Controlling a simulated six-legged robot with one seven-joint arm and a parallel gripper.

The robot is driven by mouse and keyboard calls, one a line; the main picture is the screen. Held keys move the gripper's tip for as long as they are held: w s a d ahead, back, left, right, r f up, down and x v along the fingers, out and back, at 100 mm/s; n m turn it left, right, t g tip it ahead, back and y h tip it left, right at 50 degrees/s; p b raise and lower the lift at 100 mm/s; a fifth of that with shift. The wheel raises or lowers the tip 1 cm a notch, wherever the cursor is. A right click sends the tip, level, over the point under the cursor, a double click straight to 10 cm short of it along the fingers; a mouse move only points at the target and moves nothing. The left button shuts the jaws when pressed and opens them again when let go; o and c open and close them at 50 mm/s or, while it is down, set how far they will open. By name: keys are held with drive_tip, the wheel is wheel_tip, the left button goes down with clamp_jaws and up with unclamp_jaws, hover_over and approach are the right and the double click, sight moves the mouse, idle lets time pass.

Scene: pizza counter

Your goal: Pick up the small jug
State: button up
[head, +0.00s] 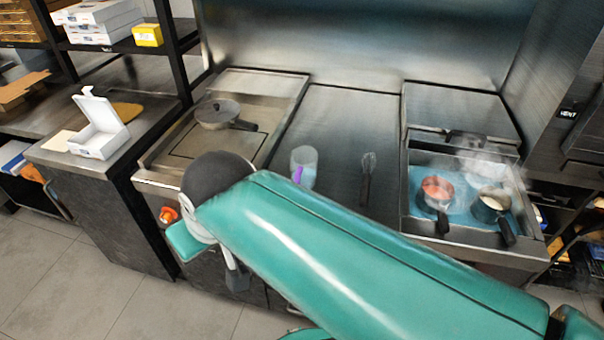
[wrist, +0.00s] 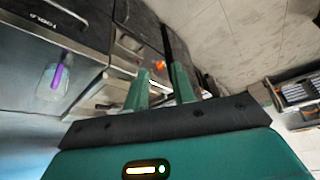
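The small jug (head: 305,160) is clear or whitish with a purple handle. It stands on the steel counter between the flat griddle and the burners in the head view. In the wrist view the jug (wrist: 53,82) is at the left, well to the side of my fingers. My gripper (wrist: 160,80) shows two teal fingers with a gap between them, open and empty. It is apart from the jug. In the head view my teal arm crosses the foreground, and the gripper's fingers are not clearly visible there.
A whisk (head: 367,175) lies right of the jug. A lidded pan (head: 217,113) sits on the griddle at left. Two steaming pots, one with red contents (head: 437,190) and one pale (head: 492,203), stand at right. An open white box (head: 100,135) is on the left counter.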

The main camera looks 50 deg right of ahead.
drive_tip(key=w+d+f+m+g+y, duration=0.2)
drive_tip(key=d+f+m+g+y, duration=0.15)
drive_tip(key=d+m, duration=0.4)
drive_tip(key=m+t+y, duration=0.3)
drive_tip(key=m+t, duration=0.8)
drive_tip(key=m, duration=1.2)
approach(302, 174)
drive_tip(key=s, duration=0.1)
drive_tip(key=s+f, duration=0.1)
drive_tip(key=s, duration=0.1)
drive_tip(key=shift+s+a+f+n, duration=0.15)
drive_tip(key=shift+a+f+n, duration=0.1)
drive_tip(key=shift+a+f, duration=0.15)
drive_tip(key=x, duration=1.3)
drive_tip(key=shift+w+a+r, duration=0.1)
drive_tip(key=shift+w+r, duration=0.1)
drive_tip(key=shift+w, duration=0.1)
drive_tip(key=shift+c, duration=0.4)
clamp_jaws()
